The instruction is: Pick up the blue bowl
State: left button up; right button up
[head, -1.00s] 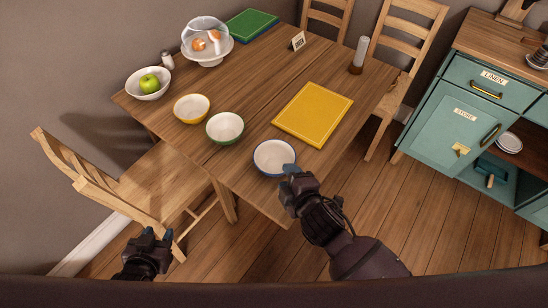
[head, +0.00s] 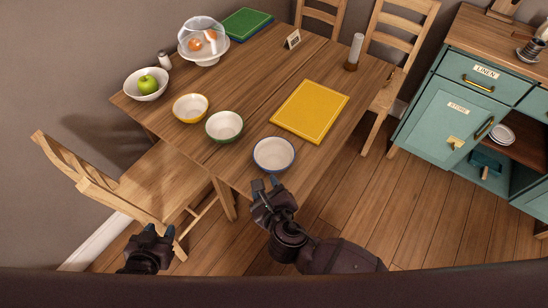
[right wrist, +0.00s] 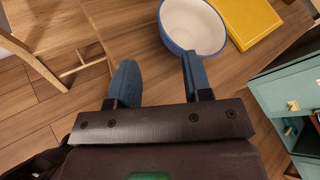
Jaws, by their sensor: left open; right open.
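The blue bowl (head: 274,154) is white with a blue rim and stands upright and empty near the table's front edge. It also shows in the right wrist view (right wrist: 193,27), just beyond one fingertip. My right gripper (head: 268,186) is open and empty, a little in front of the bowl and apart from it in the head view. Its two blue fingers show spread in the right wrist view (right wrist: 157,72). My left gripper (head: 152,233) is open and empty, low at the left, away from the table and near the chair.
On the wooden table (head: 190,140) stand a green-rimmed bowl (head: 224,126), a yellow-rimmed bowl (head: 191,108), a bowl with a green apple (head: 149,85) and a yellow board (head: 310,111). A chair (head: 150,185) stands at left, a teal cabinet (head: 445,115) at right.

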jog(key=b, duration=0.1)
send_near(257, 154)
jog(key=shift+a+f, duration=0.3)
jog(key=shift+a, duration=0.1)
jog(key=shift+w+a+f, duration=0.1)
jog(key=shift+w+f, duration=0.1)
jog(key=shift+w, duration=0.45)
jog(key=x, duration=0.1)
jog(key=b+x, duration=0.1)
jog(key=x, duration=0.2)
jog(key=shift+w+d+r, duration=0.1)
jog(key=shift+w+d, duration=0.15)
pick_arm(q)
jog(key=f, duration=0.1)
jog(key=s+f, duration=0.1)
jog(key=f, duration=0.1)
jog(key=shift+a+f, duration=0.1)
pick_arm(e)
jog(key=shift+c, duration=0.5)
pick_arm(q)
jog(key=shift+w, duration=0.15)
pick_arm(e)
grip_shut()
